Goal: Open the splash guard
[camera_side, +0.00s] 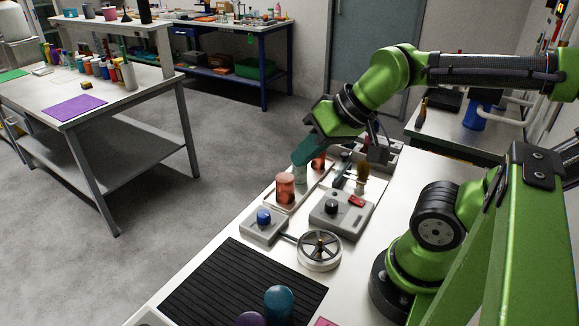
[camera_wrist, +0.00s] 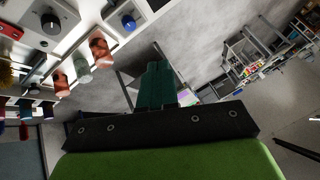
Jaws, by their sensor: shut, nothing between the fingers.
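My gripper (camera_side: 301,156) is teal, tilted down, and over the back left part of the bench, close to a pale green cylinder (camera_side: 300,174). In the wrist view its fingers (camera_wrist: 156,82) are together with nothing between them. I cannot tell whether the gripper touches the pale cylinder. I cannot clearly make out a splash guard; a thin upright greenish plate (camera_side: 341,171) stands right of the cylinders, and I cannot tell whether it is the guard.
Orange cylinders (camera_side: 285,189) stand in a tray at the bench's left edge. Nearby are a blue knob box (camera_side: 264,217), a grey box with a red switch (camera_side: 340,207) and a handwheel (camera_side: 319,250). A black ribbed mat (camera_side: 230,285) lies in front. Floor is open to the left.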

